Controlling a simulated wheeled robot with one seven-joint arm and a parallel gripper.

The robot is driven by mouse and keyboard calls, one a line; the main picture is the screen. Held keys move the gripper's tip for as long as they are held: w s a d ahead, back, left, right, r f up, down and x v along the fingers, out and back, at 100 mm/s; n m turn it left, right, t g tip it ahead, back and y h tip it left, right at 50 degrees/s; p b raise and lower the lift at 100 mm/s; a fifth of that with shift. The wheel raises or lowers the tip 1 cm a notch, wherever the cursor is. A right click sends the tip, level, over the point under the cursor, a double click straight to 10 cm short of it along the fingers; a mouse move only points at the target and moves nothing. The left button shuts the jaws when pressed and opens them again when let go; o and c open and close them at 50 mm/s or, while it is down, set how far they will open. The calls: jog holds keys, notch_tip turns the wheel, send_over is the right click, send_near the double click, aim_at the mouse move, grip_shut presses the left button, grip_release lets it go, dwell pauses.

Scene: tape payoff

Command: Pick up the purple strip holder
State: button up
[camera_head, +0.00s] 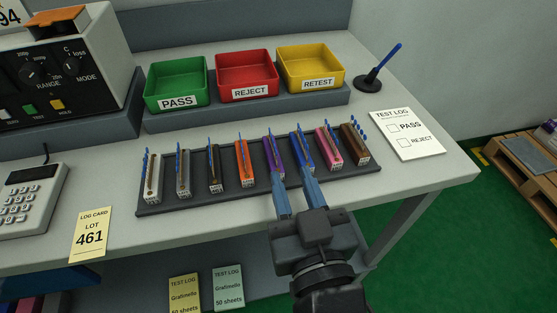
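The purple strip holder (268,151) stands in a row of holders on a dark grey rack on the bench, with a thin strip rising from it. A blue strip holder (297,146) is right of it and an orange one (243,160) left. My gripper (293,174) is open, with its two blue fingers apart. In the head view the left fingertip overlaps the front end of the purple holder, and the right fingertip overlaps that of the blue holder. I cannot tell whether either finger touches. Nothing shows between the fingers.
Green (154,107), red (221,94) and yellow (287,87) trays stand behind on a ledge. A pen stand (374,84) and test log card (431,146) lie to the right. The bench front edge is under my gripper.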

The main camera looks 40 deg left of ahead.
aim_at(277, 157)
jog(key=x, duration=0.2)
jog(key=shift+w+a+r+p, duration=0.15)
jog(key=shift+a+p, duration=0.25)
jog(key=shift+s+a+f+p+x, duration=0.15)
jog(key=shift+p+x, duration=0.25)
jog(key=shift+x, duration=0.9)
jog(key=shift+s+a+f+p+x, duration=0.1)
jog(key=shift+p+x, duration=0.25)
jog(key=shift+x, duration=0.95)
jog(key=shift+c, duration=0.5)
grip_shut()
